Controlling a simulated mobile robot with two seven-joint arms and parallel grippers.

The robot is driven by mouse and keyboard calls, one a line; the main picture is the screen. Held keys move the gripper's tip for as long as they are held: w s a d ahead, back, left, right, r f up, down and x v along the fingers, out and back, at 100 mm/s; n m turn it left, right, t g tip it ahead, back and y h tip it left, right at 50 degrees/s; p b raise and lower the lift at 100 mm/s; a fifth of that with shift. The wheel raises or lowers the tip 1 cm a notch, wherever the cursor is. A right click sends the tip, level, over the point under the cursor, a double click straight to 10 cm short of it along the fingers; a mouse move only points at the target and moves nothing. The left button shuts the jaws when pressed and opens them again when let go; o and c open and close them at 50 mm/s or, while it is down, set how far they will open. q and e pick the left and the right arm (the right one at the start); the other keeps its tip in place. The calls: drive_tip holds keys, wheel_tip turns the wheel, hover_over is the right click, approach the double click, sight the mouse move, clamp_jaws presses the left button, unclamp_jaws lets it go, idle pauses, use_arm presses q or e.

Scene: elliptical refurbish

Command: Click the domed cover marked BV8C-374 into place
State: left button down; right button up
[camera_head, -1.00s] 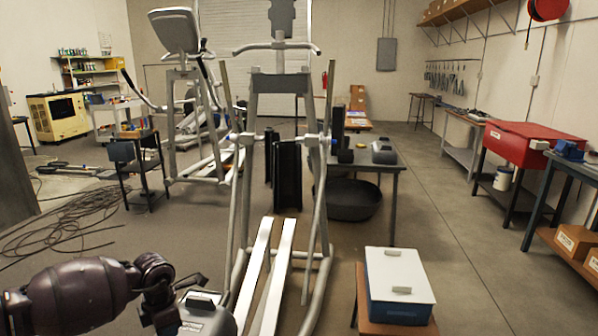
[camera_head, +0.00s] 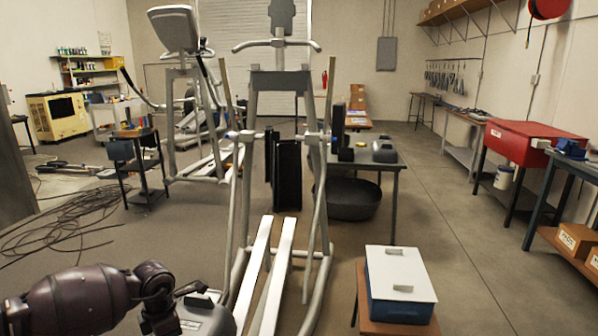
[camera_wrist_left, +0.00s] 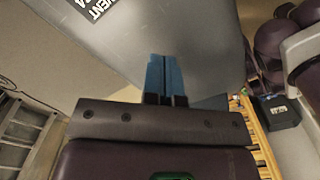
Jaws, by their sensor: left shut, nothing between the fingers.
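A grey domed cover (camera_head: 208,320) shows at the bottom edge of the head view, partly cut off and partly behind my left arm. In the left wrist view a broad grey surface (camera_wrist_left: 200,35) lies beyond my fingers. It carries a dark label (camera_wrist_left: 92,6), cut off by the frame, with "MENT" and a "4" readable; the full marking does not show. My left gripper (camera_wrist_left: 165,75) is shut and empty, its blue fingers together over this grey surface. I cannot tell whether they touch it. My right gripper is not in view.
An elliptical machine (camera_head: 280,85) stands just ahead, its two pale rails (camera_head: 265,265) right of the cover. A blue box with a white lid (camera_head: 400,285) sits on a low stool to the right. Cables (camera_head: 75,215) lie on the floor at left. The right-hand aisle is clear.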

use_arm(q)
drive_tip(key=shift+f+b, duration=0.35)
drive_tip(key=shift+f, duration=0.95)
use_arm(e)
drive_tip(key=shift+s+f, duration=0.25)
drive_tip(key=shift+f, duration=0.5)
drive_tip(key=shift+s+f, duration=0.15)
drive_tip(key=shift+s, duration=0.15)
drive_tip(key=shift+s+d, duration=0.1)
